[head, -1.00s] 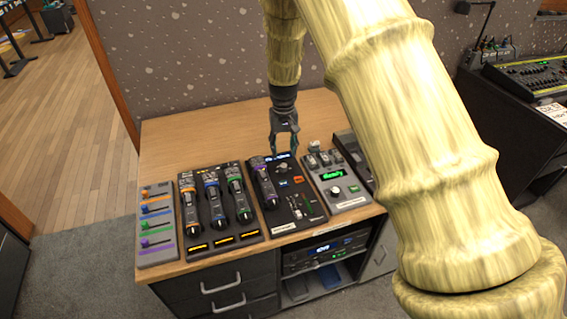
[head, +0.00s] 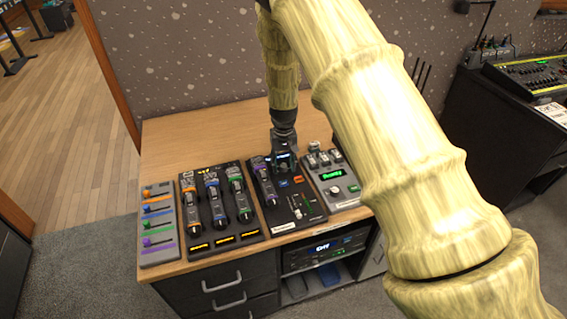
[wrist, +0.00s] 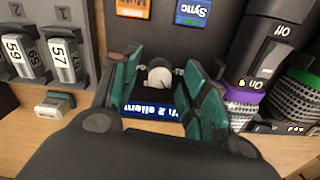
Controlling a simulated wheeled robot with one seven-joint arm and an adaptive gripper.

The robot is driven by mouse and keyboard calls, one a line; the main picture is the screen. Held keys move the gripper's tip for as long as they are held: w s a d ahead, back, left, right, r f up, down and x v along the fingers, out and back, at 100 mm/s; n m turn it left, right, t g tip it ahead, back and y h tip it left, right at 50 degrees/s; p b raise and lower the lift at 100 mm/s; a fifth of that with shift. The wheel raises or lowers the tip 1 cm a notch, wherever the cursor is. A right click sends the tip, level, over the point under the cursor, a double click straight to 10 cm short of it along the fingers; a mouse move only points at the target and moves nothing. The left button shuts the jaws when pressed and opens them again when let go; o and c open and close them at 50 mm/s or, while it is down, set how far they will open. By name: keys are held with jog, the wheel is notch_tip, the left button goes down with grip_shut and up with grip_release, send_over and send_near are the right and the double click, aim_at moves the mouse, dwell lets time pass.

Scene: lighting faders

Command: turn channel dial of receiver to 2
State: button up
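The receiver (head: 283,213) is a dark panel on the desk with a purple-banded microphone, coloured buttons and small sliders. My gripper (head: 283,163) is lowered over its back part and hides the dial in the head view. In the wrist view the channel dial (wrist: 159,77), a small pale round knob, lies between the teal fingers of my gripper (wrist: 161,68). The fingers are open, one on each side of the knob; contact is not clear. A blue display strip (wrist: 150,111) beside the dial shows upside-down text that seems to read "Ch 2 silent", partly covered.
An orange button and a blue Sync button (wrist: 193,12) sit near the fingertips. A grey unit with number tabs (wrist: 62,55) stands close on one side, the purple-banded microphone (wrist: 235,75) on the other. The desk (head: 165,130) is clear behind the panels.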

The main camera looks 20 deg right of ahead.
aim_at(283, 165)
grip_shut()
jog(key=shift+m, duration=0.6)
jog(key=shift+o, duration=0.4)
grip_release()
jog(key=shift+r, duration=0.1)
notch_tip(283, 165, up, 12)
dwell(0.4)
